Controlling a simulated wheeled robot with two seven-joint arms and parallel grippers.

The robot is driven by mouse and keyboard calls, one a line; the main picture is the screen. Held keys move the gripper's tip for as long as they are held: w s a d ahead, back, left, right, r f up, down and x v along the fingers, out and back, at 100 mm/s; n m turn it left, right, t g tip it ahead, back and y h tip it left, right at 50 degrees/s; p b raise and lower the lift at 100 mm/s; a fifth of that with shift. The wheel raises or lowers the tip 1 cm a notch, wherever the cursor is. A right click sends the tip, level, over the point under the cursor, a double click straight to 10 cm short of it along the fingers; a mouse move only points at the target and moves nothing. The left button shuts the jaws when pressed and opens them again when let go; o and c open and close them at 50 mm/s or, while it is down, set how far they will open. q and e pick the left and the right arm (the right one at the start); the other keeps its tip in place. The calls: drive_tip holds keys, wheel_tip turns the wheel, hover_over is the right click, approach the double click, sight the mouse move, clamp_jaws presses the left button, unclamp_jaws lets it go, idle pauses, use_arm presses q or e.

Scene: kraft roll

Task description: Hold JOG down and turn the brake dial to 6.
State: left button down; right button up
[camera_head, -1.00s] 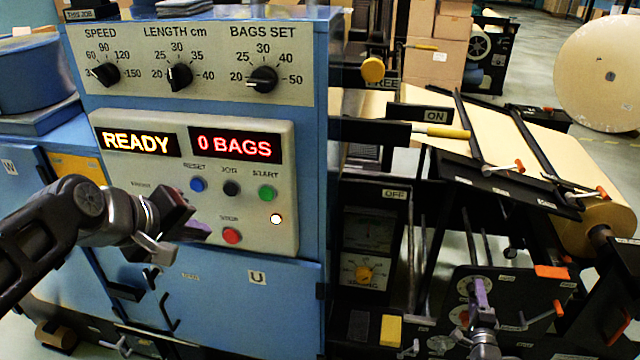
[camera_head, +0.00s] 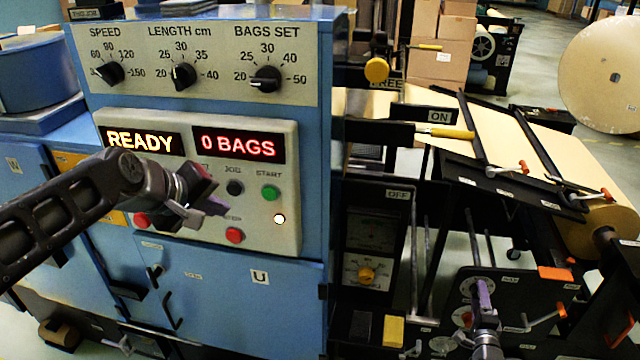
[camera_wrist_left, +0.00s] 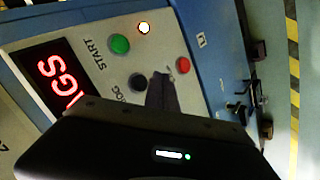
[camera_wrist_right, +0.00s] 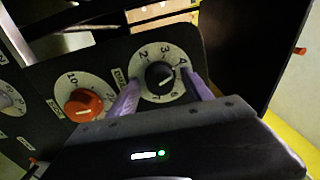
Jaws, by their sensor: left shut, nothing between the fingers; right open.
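The black JOG button (camera_head: 234,188) is on the grey control panel; it also shows in the left wrist view (camera_wrist_left: 137,81). My left gripper (camera_head: 217,206) is shut and empty in front of the panel. In the left wrist view its fingertips (camera_wrist_left: 160,78) lie between JOG and the red STOP button (camera_wrist_left: 182,65), apart from JOG in the picture. A dark dial (camera_wrist_right: 160,76) with a numbered white face, apparently the brake dial, sits between the open fingers of my right gripper (camera_wrist_right: 162,92). Its pointer seems near 4; contact cannot be told. In the head view my right gripper (camera_head: 484,292) partly hides it.
The green START button (camera_head: 270,193) is right of JOG. An orange dial (camera_wrist_right: 84,105) is left of the dark dial. The displays (camera_head: 237,145) read READY and 0 BAGS. Levers and bars of the roll stand (camera_head: 520,250) surround my right gripper.

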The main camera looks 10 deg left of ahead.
sight(234, 189)
use_arm(q)
drive_tip(key=shift+w, duration=1.15)
drive_tip(key=shift+w, duration=0.15)
idle(1.1)
drive_tip(key=shift+w, duration=0.25)
